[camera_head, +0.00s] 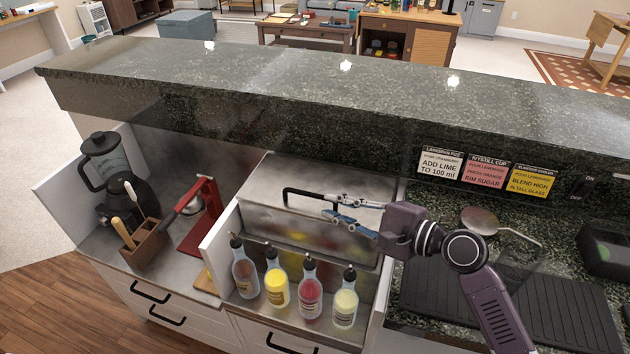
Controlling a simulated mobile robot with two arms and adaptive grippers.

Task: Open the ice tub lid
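The ice tub is a brushed-metal box set into the counter in the middle of the head view. Its metal lid (325,178) has a black bar handle (303,192). I cannot tell whether the lid lies fully flat or is slightly raised. My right gripper (328,205) reaches in from the right, at the right end of the handle. Its two fingers are apart, one above the other, with a gap wider than the bar. The fingers hide the right part of the handle, so contact is unclear. My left gripper is not in view.
A raised stone ledge (300,85) runs behind. At left are a blender (112,175), a red press (202,215) and a wooden caddy (143,243). A strainer (480,220) and dark mat (540,310) lie right.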

